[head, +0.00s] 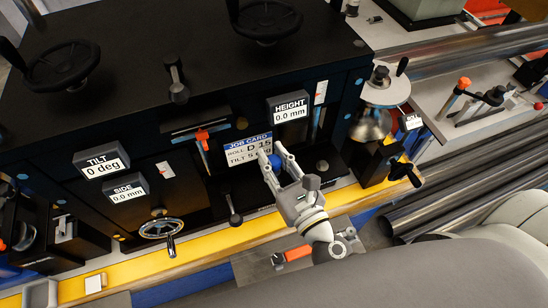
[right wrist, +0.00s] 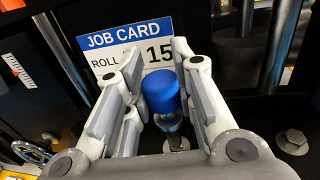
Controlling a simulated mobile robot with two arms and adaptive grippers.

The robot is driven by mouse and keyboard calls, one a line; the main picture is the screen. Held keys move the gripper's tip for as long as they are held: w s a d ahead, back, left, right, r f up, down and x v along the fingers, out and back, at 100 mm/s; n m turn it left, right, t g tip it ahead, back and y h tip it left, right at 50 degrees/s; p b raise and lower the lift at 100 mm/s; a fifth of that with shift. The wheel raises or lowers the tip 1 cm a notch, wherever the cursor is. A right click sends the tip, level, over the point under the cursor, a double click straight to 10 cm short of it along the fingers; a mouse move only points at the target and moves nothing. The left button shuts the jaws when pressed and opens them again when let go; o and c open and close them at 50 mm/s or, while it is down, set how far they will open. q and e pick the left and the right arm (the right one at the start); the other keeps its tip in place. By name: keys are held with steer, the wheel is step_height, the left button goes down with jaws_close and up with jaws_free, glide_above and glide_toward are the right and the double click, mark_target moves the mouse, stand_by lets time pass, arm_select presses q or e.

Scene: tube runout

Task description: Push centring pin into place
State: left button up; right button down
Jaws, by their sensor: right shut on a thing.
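The centring pin has a round blue knob (right wrist: 160,88) above a metallic shank, standing roughly upright in front of the job card in the right wrist view. In the head view only a bit of the blue knob (head: 276,160) shows between the fingers. My right gripper (head: 271,152) reaches in from the lower right and is shut on the pin, with its grey finger pads on both sides. The pin's lower end is partly hidden by the gripper, and I cannot tell how deep it sits. My left gripper is not in view.
The job card (head: 240,151) stands just behind the gripper. Black machine panels carry TILT (head: 103,166), SIDE (head: 127,191) and HEIGHT (head: 288,108) displays. A lever (head: 234,212) and handwheel (head: 160,228) stand left of the gripper. A yellow rail (head: 225,237) runs along the front.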

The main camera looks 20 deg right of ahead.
steer(key=shift+f+b, duration=2.1)
steer(key=shift+f, duration=0.4)
steer(key=c, duration=1.1)
jaws_free()
steer(key=shift+c, duration=0.2)
steer(key=s+d, duration=0.2)
steer(key=s, duration=1)
steer(key=shift+w, duration=0.1)
